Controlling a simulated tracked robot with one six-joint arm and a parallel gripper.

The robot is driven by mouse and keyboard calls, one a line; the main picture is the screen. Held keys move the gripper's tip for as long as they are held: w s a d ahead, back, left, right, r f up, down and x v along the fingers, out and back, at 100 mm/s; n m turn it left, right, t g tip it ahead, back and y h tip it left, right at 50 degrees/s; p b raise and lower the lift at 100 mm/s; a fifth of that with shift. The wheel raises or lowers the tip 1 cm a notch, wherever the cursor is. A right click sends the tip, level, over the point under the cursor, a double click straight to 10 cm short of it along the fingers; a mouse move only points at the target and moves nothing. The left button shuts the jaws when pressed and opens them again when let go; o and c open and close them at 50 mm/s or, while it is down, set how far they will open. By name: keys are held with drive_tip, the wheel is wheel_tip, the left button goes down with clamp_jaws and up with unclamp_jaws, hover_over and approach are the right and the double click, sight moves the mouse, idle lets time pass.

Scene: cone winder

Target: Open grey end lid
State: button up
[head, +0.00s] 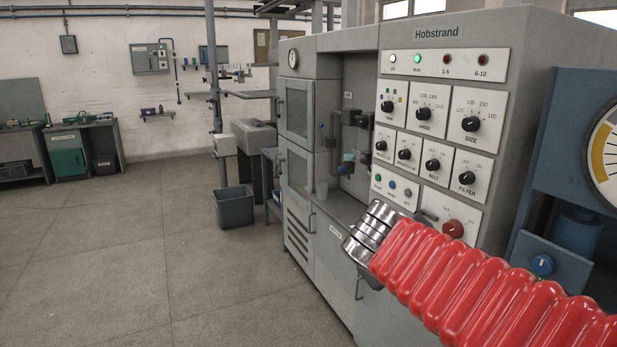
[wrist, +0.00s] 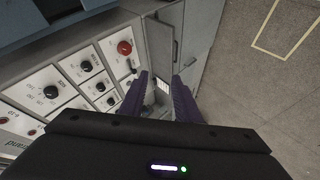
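My gripper (wrist: 160,77) shows in the wrist view with its two purple fingers apart, so it is open. Its fingertips are over the front of the grey Hobstrand machine (head: 440,90). A grey panel (wrist: 160,42) with a dark vertical bar at its right edge lies just beyond the fingertips; it may be the end lid, but I cannot tell for sure. A pale shape shows between the fingers, too blurred to name. I cannot tell whether the fingers touch anything. In the head view my arm hides the machine's lower front, and the fingers are not visible there.
A red knob (wrist: 124,47) and several black dials sit left of the fingers in the wrist view. A blue press with a gauge (head: 605,145) stands close at the right of the head view. A grey bin (head: 234,207) stands farther back. The floor at left is clear.

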drive_tip(key=s+a+f+m+g+y, duration=0.1)
drive_tip(key=s+f, duration=0.4)
drive_tip(key=s, duration=0.5)
drive_tip(key=s+a+f+m+g+y, duration=0.2)
drive_tip(key=s+f+m+y, duration=0.2)
drive_tip(key=s, duration=0.7)
wheel_tip(320, 180, down, 2)
drive_tip(key=shift+s+f+g, duration=0.15)
drive_tip(key=shift+f+g, duration=0.1)
drive_tip(key=shift+g, duration=0.05)
drive_tip(key=shift+a, duration=0.1)
drive_tip(key=shift+c, duration=0.5)
drive_tip(key=shift+c, duration=0.9)
